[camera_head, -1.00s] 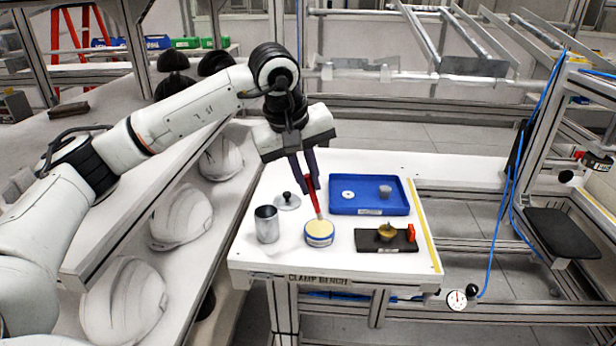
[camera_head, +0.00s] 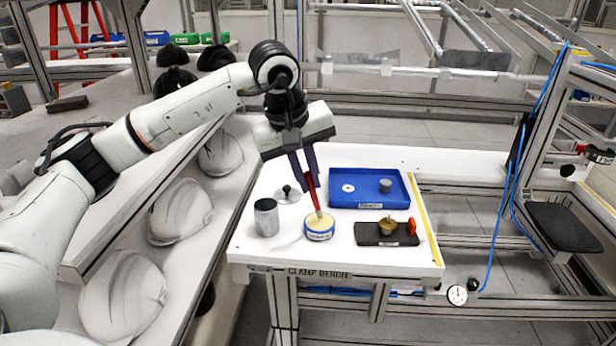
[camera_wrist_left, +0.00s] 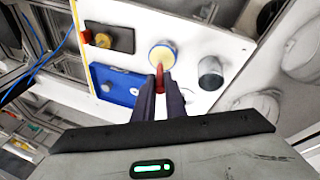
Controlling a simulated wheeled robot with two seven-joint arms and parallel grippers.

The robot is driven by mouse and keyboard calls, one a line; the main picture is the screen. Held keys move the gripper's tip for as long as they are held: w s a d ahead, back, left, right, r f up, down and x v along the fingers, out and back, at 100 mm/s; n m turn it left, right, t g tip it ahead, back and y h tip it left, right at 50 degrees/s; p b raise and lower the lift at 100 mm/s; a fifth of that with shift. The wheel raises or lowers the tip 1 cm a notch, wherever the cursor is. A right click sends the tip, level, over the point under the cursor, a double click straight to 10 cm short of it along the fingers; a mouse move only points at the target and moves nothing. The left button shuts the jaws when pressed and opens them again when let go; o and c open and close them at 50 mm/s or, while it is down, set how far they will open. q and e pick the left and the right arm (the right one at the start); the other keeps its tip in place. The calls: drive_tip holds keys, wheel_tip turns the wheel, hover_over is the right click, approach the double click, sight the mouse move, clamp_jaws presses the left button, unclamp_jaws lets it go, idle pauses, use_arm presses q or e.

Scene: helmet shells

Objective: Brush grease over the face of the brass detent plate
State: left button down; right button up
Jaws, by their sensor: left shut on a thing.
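My left gripper (camera_head: 305,173) is shut on a red-handled brush (camera_head: 313,193), which points down and leans slightly. The brush's lower end meets the pale grease in a round blue-and-white tin (camera_head: 319,232); the bristles are hard to make out. In the left wrist view the red handle (camera_wrist_left: 160,77) shows between the fingers (camera_wrist_left: 161,92), in front of the tin (camera_wrist_left: 163,56). The small brass detent plate (camera_head: 388,226) sits on a dark base (camera_head: 368,239) to the right of the tin, apart from the brush. My right gripper is not in view.
A grey metal can (camera_head: 266,218) and a knobbed lid (camera_head: 287,194) stand left of the tin. A blue tray (camera_head: 365,175) with a white ring and a grey piece lies behind. A red part (camera_head: 412,226) stands beside the brass plate. White helmet shells (camera_head: 180,212) line the left shelf.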

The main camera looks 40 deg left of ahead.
use_arm(q)
drive_tip(key=shift+f+b, duration=0.35)
drive_tip(key=shift+f, duration=0.25)
idle(0.7)
wheel_tip(320, 180, up, 7)
drive_tip(key=p, duration=0.6)
drive_tip(key=shift+r, duration=0.1)
idle(0.7)
